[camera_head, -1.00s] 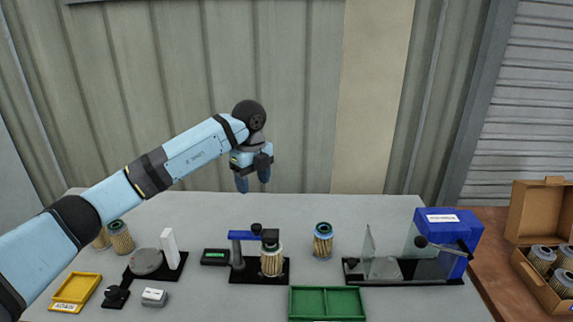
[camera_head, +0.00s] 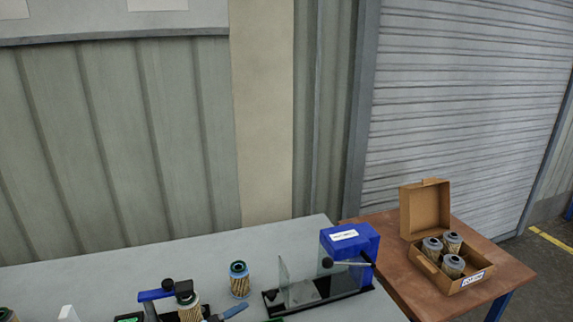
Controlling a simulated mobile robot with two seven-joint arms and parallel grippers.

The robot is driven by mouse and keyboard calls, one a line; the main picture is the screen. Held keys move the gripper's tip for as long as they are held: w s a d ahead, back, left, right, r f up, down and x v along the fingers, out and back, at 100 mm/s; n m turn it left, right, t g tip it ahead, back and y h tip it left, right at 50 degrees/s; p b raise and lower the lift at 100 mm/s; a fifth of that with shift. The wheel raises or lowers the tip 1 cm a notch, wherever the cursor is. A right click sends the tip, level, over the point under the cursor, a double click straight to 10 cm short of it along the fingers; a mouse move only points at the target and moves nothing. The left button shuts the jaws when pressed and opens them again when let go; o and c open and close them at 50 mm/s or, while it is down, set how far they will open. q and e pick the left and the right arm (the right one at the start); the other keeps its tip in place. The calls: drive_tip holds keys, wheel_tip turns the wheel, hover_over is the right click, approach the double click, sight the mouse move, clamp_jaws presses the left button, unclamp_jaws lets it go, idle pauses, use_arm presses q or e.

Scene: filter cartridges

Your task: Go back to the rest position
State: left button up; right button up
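A blue finger-like tip (camera_head: 235,311), which looks like part of one of my grippers, shows at the bottom edge beside the clamp fixture. I cannot tell for certain which arm it belongs to, though its colour matches my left gripper's fingers. The rest of that gripper is below the picture, so its opening is hidden. No other part of my arms is in view. A filter cartridge (camera_head: 189,307) stands in the fixture with the blue arm (camera_head: 156,295). Another cartridge (camera_head: 239,280) with a blue top stands upright on the grey table (camera_head: 110,265).
A black-based station (camera_head: 322,293) with clear panels and a lever stands before a blue box (camera_head: 350,243) at the table's right. On a brown side table (camera_head: 385,232), an open cardboard box (camera_head: 426,208) holds three cartridges. The table's back is clear.

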use_arm(q)
drive_tip(key=s+a+f+n+y+p, duration=0.1)
drive_tip(key=s+a+f+n+y, duration=0.5)
drive_tip(key=s+f+n+y, duration=0.2)
drive_tip(key=s+a+f+n+t+y+p, duration=0.1)
drive_tip(key=s+a+f+n+y, duration=0.4)
drive_tip(key=s+f+n+y, duration=0.3)
drive_tip(key=s+f, duration=0.3)
drive_tip(key=f, duration=0.1)
drive_tip(key=shift+s+a, duration=0.25)
drive_tip(key=shift+a, duration=0.1)
drive_tip(key=shift+r, duration=0.15)
idle(0.5)
